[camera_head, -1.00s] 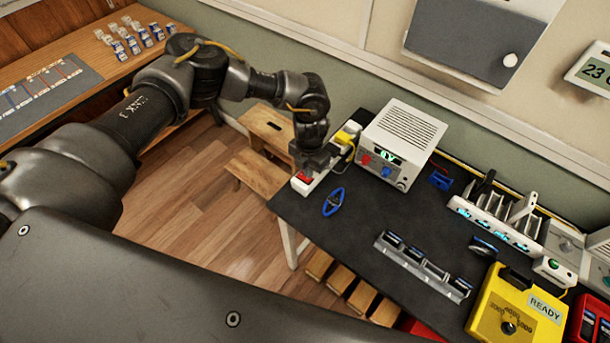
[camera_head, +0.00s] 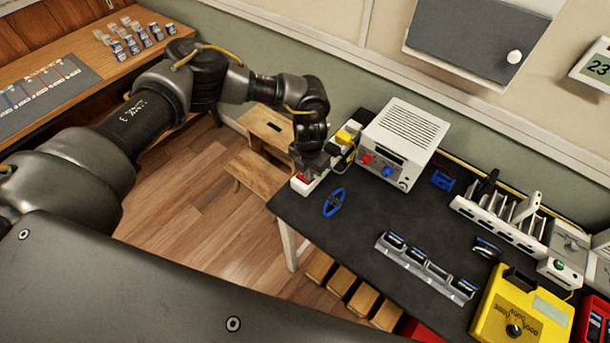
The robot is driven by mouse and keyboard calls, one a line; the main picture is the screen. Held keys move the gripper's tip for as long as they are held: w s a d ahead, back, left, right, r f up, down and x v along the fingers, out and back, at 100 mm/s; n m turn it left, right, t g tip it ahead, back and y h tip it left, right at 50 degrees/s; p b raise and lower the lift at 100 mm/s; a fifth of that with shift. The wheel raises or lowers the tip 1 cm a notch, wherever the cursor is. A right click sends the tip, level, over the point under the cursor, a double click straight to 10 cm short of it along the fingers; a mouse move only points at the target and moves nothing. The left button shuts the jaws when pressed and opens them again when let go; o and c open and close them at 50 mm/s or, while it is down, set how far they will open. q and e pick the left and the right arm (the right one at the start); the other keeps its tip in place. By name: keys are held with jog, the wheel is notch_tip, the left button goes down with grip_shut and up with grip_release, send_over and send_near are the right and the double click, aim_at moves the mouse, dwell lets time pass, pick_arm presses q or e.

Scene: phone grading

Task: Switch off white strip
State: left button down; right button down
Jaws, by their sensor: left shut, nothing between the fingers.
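The white power strip (camera_head: 308,187) lies at the far left corner of the dark table, with a red switch (camera_head: 303,178) at its near end and a yellow plug (camera_head: 345,136) at its far end. My left gripper (camera_head: 306,173) is shut and empty, pointing down right at the red switch; whether it touches cannot be told. The gripper and wrist hide the strip's middle. My right gripper is not in view.
A white power supply (camera_head: 408,135) with a dark display stands right of the strip. A blue ring-shaped tool (camera_head: 334,202) lies near the strip. A white charging rack (camera_head: 497,224), grey phone holder (camera_head: 420,268) and yellow tester (camera_head: 510,325) with a blank screen are farther right.

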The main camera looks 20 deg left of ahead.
pick_arm(q)
notch_tip(320, 180, up, 7)
jog(key=p, duration=0.4)
jog(key=shift+f, duration=0.15)
dwell(0.5)
